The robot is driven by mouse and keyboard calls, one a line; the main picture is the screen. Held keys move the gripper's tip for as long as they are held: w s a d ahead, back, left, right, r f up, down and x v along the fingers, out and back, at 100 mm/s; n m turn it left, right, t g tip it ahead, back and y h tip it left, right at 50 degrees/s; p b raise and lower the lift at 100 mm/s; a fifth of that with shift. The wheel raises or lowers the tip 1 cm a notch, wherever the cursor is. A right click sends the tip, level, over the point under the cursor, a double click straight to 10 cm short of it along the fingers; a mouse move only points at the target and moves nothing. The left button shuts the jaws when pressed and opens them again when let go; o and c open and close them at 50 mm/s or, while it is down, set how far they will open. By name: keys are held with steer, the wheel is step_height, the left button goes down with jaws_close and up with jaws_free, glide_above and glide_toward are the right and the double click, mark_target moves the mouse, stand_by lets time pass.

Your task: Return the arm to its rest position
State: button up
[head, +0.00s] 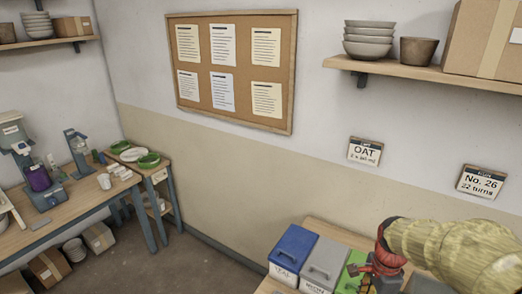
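My arm (455,250) shows at the lower right, a pale yellow link ending in a red part. My gripper (372,278) is below the red part, over or beside the green-lidded bucket (352,270). It is small, dark and partly cut off by the bottom edge, so I cannot tell whether its fingers are open or shut, or whether it holds anything.
A blue bucket (292,250) and a grey bucket (323,264) stand left of the green one on a wooden table (318,224). Cards (365,151) and a shelf (420,72) are on the wall above. A workbench (75,205) stands far left; floor between is clear.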

steer(key=s+a+r+n+t+b, duration=0.3)
steer(key=s+a+r+n+t, duration=0.2)
steer(key=s+a+r+n, duration=0.6)
step_height(320, 180, up, 2)
steer(key=n, duration=0.6)
steer(key=shift+s+a+n+t+b, duration=0.3)
steer(key=shift+a+n+t+b, duration=0.1)
